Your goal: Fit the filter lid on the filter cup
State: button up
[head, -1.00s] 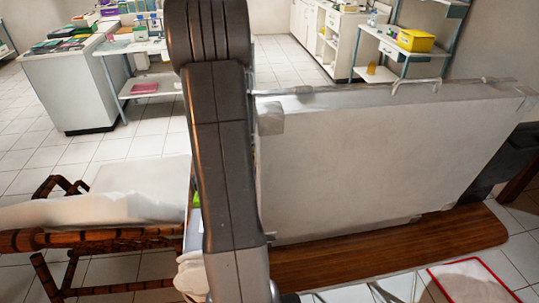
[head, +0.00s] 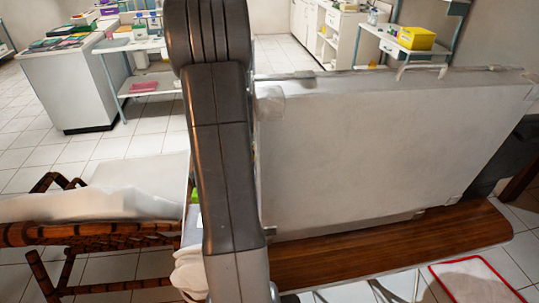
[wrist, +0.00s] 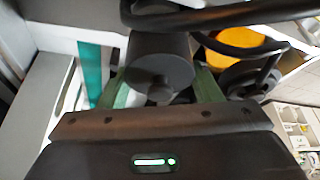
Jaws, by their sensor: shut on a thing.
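My gripper (wrist: 168,88) shows in the wrist view, with its green fingers on either side of a dark grey round part (wrist: 158,60). It is shut on this part, which looks like the filter lid, though I cannot be sure. The part has a smooth barrel and a smaller knob on the side facing the camera. I cannot make out the filter cup in either view. In the head view my arm stands upright in the middle and hides what is behind it, and my gripper is out of sight.
A black curved bar (wrist: 215,14) crosses close above the held part. An orange round thing (wrist: 236,40) is beyond it. In the head view a large pale panel (head: 385,155) stands on a wooden bench (head: 390,245). A rattan seat (head: 95,205) is at left. Tiled floor is open behind it.

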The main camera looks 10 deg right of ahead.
jog(key=shift+f, duration=0.15)
jog(key=shift+f+b, duration=0.4)
jog(key=shift+b, duration=0.35)
jog(key=shift+f+b, duration=0.25)
jog(key=shift+b, duration=0.45)
dwell(0.3)
jog(key=o, duration=1)
jog(key=shift+o, duration=0.2)
jog(key=v, duration=1.3)
jog(key=shift+a+r, duration=0.25)
jog(key=shift+r, duration=0.1)
jog(key=shift+s+f, duration=0.1)
